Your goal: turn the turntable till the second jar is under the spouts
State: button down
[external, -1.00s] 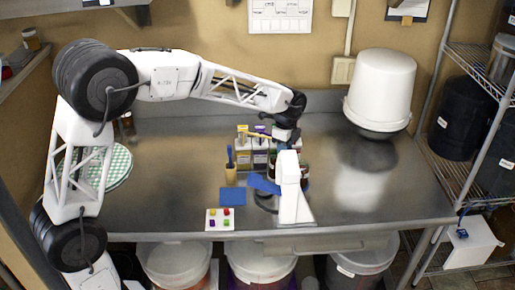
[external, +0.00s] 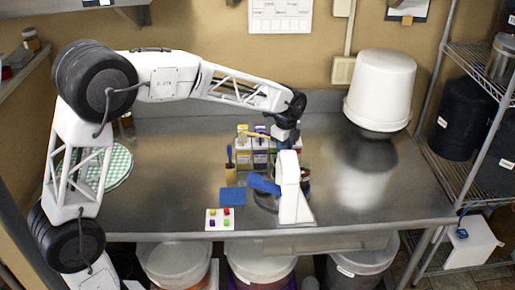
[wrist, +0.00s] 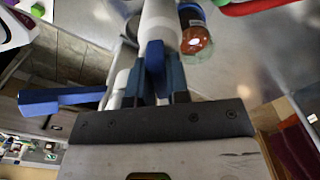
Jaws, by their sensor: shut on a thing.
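A white tower (external: 289,190) stands at the front of the bench with a blue flat part (external: 264,184) on its left. A grey round edge, likely the turntable (external: 265,203), shows low behind it. My gripper (external: 285,140) is behind and above the tower, its tips hidden there. In the wrist view my gripper's blue fingers (wrist: 155,68) are close together at the base of a white post (wrist: 160,25), which they seem to hold. A clear jar with orange-brown contents and a blue top (wrist: 197,40) is just right of it. The other jars are mostly hidden by the tower.
A blue pad (external: 232,196) and a white card with coloured pieces (external: 219,219) lie in front. A white bucket (external: 380,85) stands back right. The bench right of the tower is clear.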

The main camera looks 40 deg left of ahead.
jog(key=shift+r, duration=0.1)
jog(key=c, duration=1.1)
grip_release()
jog(key=shift+r, duration=0.1)
jog(key=shift+r, duration=3.75)
